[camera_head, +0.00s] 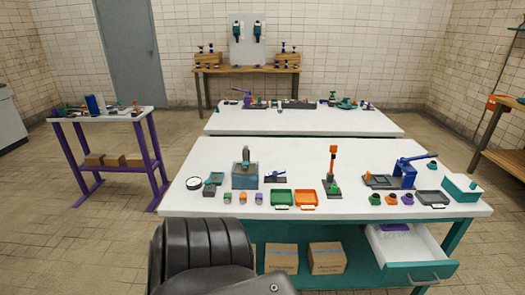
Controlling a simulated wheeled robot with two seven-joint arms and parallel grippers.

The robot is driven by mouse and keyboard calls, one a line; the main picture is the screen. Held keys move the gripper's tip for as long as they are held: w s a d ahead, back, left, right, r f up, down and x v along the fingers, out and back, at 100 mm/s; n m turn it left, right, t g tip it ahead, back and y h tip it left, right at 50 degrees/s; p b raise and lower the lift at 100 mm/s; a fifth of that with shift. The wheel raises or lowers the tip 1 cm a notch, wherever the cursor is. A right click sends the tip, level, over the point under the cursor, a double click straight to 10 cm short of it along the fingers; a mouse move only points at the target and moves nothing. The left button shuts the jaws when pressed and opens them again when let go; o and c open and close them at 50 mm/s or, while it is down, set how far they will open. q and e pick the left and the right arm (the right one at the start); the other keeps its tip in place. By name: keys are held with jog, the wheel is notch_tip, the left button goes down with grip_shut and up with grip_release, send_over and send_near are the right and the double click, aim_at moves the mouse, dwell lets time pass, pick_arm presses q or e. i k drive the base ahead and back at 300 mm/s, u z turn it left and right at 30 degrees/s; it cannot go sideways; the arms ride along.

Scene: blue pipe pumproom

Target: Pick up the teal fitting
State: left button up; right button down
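A small dark teal fitting (375,199) stands on the right part of the near white table (330,230). It is at the left end of a short row, beside an orange fitting (391,199) and a purple fitting (407,199). Another small teal piece (432,165) lies farther back, right of the blue lever tool (405,172). Both are too small to make out in detail. Neither of my grippers shows in the view.
A green tray (281,191) and an orange tray (306,191) lie left of the fittings, near an orange-topped upright stand (332,165). A grey tray (432,198) and a teal box (461,188) are on the right. An open drawer (410,245) juts out below.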

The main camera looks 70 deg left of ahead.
aim_at(245, 165)
jog(key=u, duration=0.45)
jog(key=i, duration=0.65)
jog(key=u, duration=0.75)
